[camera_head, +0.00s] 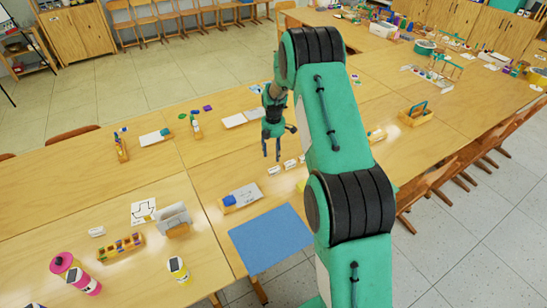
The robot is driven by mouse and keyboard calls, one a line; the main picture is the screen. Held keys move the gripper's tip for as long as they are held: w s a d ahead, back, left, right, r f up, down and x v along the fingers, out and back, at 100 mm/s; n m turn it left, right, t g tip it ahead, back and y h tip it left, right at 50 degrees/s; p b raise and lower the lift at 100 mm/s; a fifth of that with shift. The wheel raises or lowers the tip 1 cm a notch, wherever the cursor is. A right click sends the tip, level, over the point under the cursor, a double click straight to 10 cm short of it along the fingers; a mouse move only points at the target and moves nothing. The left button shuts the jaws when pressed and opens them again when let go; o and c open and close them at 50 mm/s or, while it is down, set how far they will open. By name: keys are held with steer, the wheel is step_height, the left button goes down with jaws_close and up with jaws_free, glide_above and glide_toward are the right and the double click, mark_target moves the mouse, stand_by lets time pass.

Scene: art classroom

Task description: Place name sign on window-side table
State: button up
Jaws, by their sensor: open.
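My gripper (271,151) hangs over the wooden table (215,172) in the middle of the view, fingers pointing down, open and with nothing visible between them. Small white blocks that look like name signs stand below and right of it: one (274,170) close under the fingertips, another (290,164) beside it. A further piece there is partly hidden by my arm. Another small white sign-like piece (97,231) lies on the left front table (60,262). Any lettering is too small to read. No window shows, so I cannot tell which table is window-side.
A pink bottle (84,282), a yellow cup (178,270) and a card holder (173,220) stand at left. Chairs (470,160) line the right side. My arm covers the centre right.

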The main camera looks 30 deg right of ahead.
steer(key=shift+r, duration=0.5)
stand_by(0.3)
steer(key=s+a+r+m+t, duration=0.1)
steer(key=s+a+r+m, duration=0.3)
steer(key=r, duration=0.7)
steer(key=s+a+r+m+t, duration=0.1)
steer(key=s+a+r+m, duration=0.1)
steer(key=s+a+r, duration=0.7)
steer(key=s+a+r+m+t, duration=0.1)
steer(key=s+a+r+m, duration=0.2)
steer(key=r, duration=1)
steer(key=s+a+r+m+t, duration=0.1)
steer(key=s+a+r+m, duration=0.1)
steer(key=s, duration=0.8)
steer(key=s+a+r+m, duration=0.2)
steer(key=s+a+m, duration=0.2)
steer(key=s, duration=0.6)
steer(key=s+a+r+m+t, duration=0.1)
steer(key=s+a+r+m, duration=0.2)
steer(key=s, duration=0.7)
steer(key=shift+a+t, duration=0.3)
steer(key=shift+a, duration=0.2)
